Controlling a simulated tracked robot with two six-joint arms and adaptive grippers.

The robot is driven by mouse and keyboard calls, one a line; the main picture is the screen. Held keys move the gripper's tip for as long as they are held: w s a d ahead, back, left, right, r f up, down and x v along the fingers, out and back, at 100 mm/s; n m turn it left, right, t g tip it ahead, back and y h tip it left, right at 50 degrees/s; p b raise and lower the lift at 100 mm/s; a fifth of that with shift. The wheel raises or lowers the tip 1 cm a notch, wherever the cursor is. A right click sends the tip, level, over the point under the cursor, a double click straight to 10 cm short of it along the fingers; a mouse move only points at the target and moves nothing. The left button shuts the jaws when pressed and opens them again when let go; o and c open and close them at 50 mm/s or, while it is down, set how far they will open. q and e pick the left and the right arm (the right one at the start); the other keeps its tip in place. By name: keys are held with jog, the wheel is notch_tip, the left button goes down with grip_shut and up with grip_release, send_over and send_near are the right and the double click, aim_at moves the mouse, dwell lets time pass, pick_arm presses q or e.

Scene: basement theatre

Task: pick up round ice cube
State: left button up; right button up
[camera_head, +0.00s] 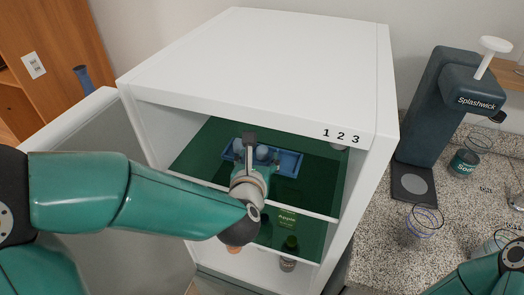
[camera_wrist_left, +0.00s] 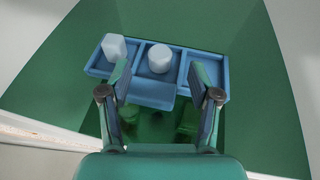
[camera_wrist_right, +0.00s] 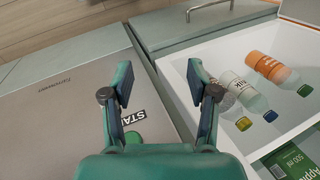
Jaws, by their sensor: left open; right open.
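The round ice cube (camera_wrist_left: 160,58) is whitish and sits in the middle compartment of a blue tray (camera_wrist_left: 212,59) in the left wrist view. A more angular ice cube (camera_wrist_left: 114,47) sits in the left compartment. The right compartment looks empty, partly hidden by a finger. In the head view the tray (camera_head: 290,162) lies on the fridge's green upper shelf, partly covered by my gripper. My left gripper (camera_wrist_left: 160,72) is open, its fingers pointing at the tray on either side of the round cube's line, holding nothing. My right gripper (camera_wrist_right: 160,78) is open and empty, away from the tray.
The white fridge (camera_head: 260,55) encloses the shelf, with its roof above my left arm and its open door (camera_head: 90,150) at left. Bottles (camera_head: 288,255) and a green carton (camera_head: 287,218) stand below. The Splashwick machine (camera_head: 435,110) and wire-like cups (camera_head: 424,221) occupy the right counter.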

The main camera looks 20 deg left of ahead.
aim_at(262, 152)
pick_arm(q)
jog(key=shift+w+a+f+p, duration=0.1)
jog(key=shift+w+f+p, duration=0.1)
jog(key=shift+w+p, duration=0.2)
jog(key=p+x, duration=0.1)
jog(key=x, duration=0.2)
jog(key=shift+w+f, duration=0.15)
jog(key=shift+f, duration=0.05)
jog(key=shift+w+f+p, duration=0.2)
jog(key=shift+w+p, duration=0.1)
jog(key=shift+w, duration=0.1)
jog(key=c, duration=1)
